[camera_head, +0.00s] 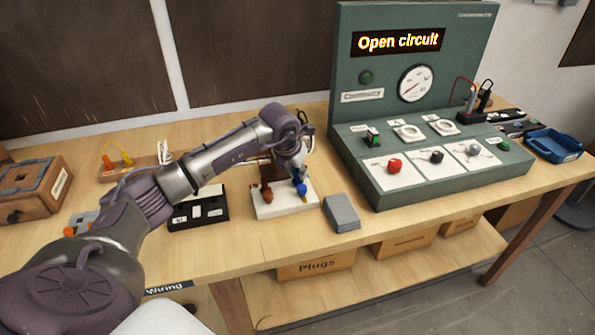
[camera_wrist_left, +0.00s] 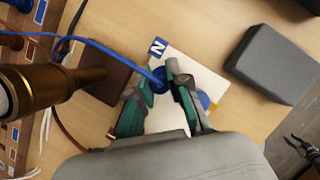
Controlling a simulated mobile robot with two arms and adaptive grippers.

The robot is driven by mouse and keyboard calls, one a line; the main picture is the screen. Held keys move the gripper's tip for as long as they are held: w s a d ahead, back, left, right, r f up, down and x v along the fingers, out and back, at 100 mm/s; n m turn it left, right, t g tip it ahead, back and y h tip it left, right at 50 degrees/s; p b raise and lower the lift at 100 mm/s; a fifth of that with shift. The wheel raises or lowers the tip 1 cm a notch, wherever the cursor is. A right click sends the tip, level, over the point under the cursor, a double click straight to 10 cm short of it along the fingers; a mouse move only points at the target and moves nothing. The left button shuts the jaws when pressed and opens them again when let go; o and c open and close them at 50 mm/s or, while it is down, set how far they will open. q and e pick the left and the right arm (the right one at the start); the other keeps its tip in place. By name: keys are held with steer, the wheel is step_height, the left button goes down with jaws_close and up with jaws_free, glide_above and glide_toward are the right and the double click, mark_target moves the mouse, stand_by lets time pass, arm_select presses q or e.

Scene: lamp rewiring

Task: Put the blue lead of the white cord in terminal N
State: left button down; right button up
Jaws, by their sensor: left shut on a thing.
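A white terminal board (camera_head: 268,211) stands near the table's middle; it also shows in the wrist view (camera_wrist_left: 214,84), with a blue N label (camera_wrist_left: 157,46). The blue lead (camera_wrist_left: 110,50) crosses from the upper left to a blue end piece (camera_wrist_left: 159,80) between my left fingers. My left gripper (camera_head: 300,176), also in the wrist view (camera_wrist_left: 160,98), is shut on this end over the board. A blue round part (camera_wrist_left: 203,101) shows beside the right finger. Whether the lead's end sits in terminal N is hidden.
A grey block (camera_head: 342,213) lies right of the board, and a black tray (camera_head: 198,212) left of it. The green test panel (camera_head: 450,180) reads "Open circuit". A brass cylinder (camera_wrist_left: 40,90) stands close at left in the wrist view.

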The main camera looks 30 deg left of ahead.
arm_select(q)
steer(key=shift+f+b, duration=0.3)
steer(key=shift+f, duration=0.15)
steer(key=c, duration=1)
jaws_free()
steer(key=shift+c, duration=0.2)
steer(key=v, duration=1.2)
